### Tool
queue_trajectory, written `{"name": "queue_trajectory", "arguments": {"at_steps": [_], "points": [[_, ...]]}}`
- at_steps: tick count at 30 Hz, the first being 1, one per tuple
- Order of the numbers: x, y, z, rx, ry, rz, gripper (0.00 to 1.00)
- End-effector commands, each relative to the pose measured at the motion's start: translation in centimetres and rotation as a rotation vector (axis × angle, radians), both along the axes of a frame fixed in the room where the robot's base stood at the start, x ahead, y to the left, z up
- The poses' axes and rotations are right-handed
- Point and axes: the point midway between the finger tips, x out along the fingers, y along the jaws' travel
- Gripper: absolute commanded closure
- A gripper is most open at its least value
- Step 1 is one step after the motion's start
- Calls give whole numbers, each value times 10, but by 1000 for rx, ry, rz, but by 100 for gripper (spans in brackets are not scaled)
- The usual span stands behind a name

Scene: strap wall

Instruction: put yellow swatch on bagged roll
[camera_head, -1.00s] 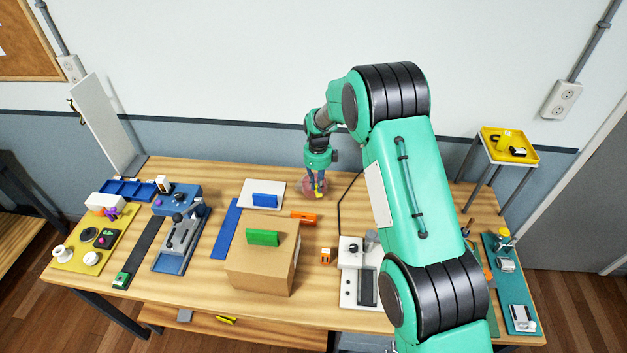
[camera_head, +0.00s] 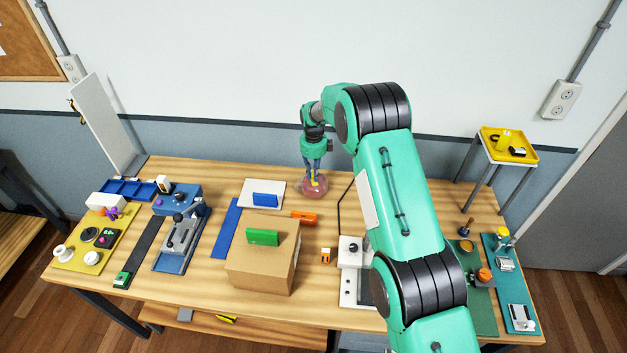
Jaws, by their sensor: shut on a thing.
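My gripper (camera_head: 314,175) points down at the back of the table, right of the white pad. It is shut on the yellow swatch (camera_head: 315,181), a small yellow piece low between the fingers. A round, pinkish, see-through thing, which looks like the bagged roll (camera_head: 313,190), stands on the table right under the gripper. The swatch overlaps it in the picture; I cannot tell whether they touch.
A cardboard box (camera_head: 262,271) with a green block (camera_head: 263,237) stands in front. A white pad (camera_head: 248,187) with a blue block (camera_head: 265,200) is left of the gripper. An orange piece (camera_head: 304,218) lies just in front of the roll. A yellow tray (camera_head: 492,146) is at far right.

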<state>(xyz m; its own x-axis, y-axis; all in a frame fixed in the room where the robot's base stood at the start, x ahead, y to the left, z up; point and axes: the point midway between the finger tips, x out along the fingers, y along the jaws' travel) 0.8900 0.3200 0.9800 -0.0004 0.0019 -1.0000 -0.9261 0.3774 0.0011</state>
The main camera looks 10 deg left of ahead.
Motion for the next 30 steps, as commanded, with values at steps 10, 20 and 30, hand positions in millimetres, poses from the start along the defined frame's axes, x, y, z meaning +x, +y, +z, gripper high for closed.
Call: {"name": "queue_trajectory", "arguments": {"at_steps": [10, 20, 30], "points": [[-1, 0, -21, 0, 2, 0, 100], [0, 0, -35, 0, 0, 0, 100], [-1, 0, -39, 0, 0, 0, 84]]}}
